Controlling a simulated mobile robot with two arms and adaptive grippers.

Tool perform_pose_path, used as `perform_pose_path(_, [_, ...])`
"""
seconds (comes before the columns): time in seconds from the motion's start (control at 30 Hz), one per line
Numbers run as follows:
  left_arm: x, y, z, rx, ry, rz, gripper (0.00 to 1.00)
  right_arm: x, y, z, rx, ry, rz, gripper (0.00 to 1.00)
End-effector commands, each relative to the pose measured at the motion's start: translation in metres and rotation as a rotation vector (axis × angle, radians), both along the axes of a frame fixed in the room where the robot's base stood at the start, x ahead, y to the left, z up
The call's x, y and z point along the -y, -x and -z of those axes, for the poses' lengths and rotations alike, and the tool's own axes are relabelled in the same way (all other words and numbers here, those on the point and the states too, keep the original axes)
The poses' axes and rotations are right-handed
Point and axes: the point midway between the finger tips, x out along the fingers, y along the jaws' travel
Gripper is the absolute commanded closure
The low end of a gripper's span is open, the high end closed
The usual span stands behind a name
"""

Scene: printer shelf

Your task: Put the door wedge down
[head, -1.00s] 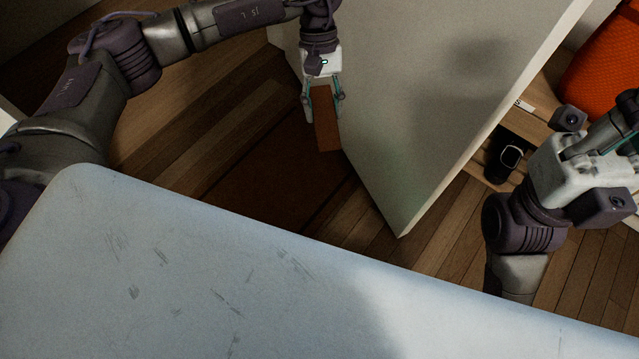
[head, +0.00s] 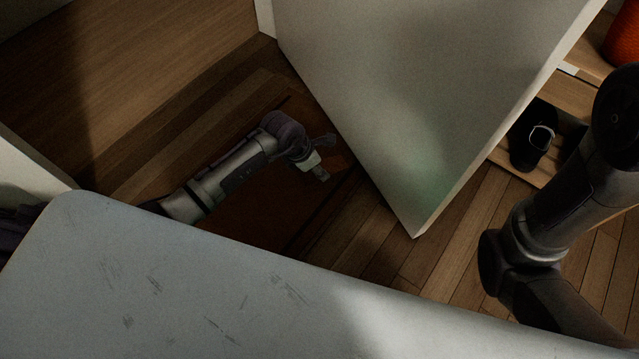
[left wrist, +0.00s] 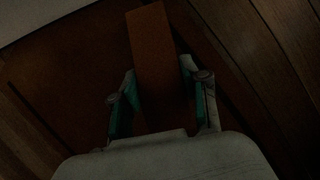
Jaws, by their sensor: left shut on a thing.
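The door wedge (left wrist: 152,50) is a long, reddish-brown block between the fingers of my left gripper (left wrist: 160,105) in the left wrist view. In the head view my left gripper (head: 318,172) is low, close to the floor beside the door's lower edge. It is shut on the wedge. The wedge is dim and hard to make out in the head view, and I cannot tell whether it touches the floor. The pale door (head: 420,90) stands to the right of my left gripper. My right arm shows at the right edge, but its gripper is out of frame.
A dark brown mat (head: 260,212) lies on the wooden floor under my left arm. A pale, scuffed surface (head: 200,290) fills the foreground. At the right, a wooden shelf holds a black object (head: 530,145), with an orange thing (head: 625,40) above it.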

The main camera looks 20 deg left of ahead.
Motion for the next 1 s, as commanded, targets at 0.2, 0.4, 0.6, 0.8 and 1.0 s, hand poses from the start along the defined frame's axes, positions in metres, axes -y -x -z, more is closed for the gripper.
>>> perform_pose_path(0.2, [0.001, 0.0, 0.035, 0.0, 0.0, 0.001, 0.93, 0.0, -0.001, 0.028, -0.002, 0.0, 0.0, 1.0])
perform_pose_path(0.4, [0.001, 0.0, 0.063, -0.001, 0.001, 0.002, 0.93, 0.0, 0.0, 0.051, 0.0, 0.0, 0.0, 1.0])
perform_pose_path(0.6, [0.001, 0.0, 0.065, 0.0, 0.0, 0.004, 0.92, 0.0, -0.001, 0.051, -0.003, 0.0, -0.001, 1.0])
perform_pose_path(0.8, [0.0, 0.0, 0.068, 0.0, -0.001, 0.004, 0.93, 0.0, 0.0, 0.053, -0.002, 0.001, -0.001, 1.0])
perform_pose_path(1.0, [0.0, 0.0, 0.067, -0.002, -0.001, 0.004, 0.3, 0.0, 0.0, 0.052, -0.002, 0.001, -0.001, 1.0])
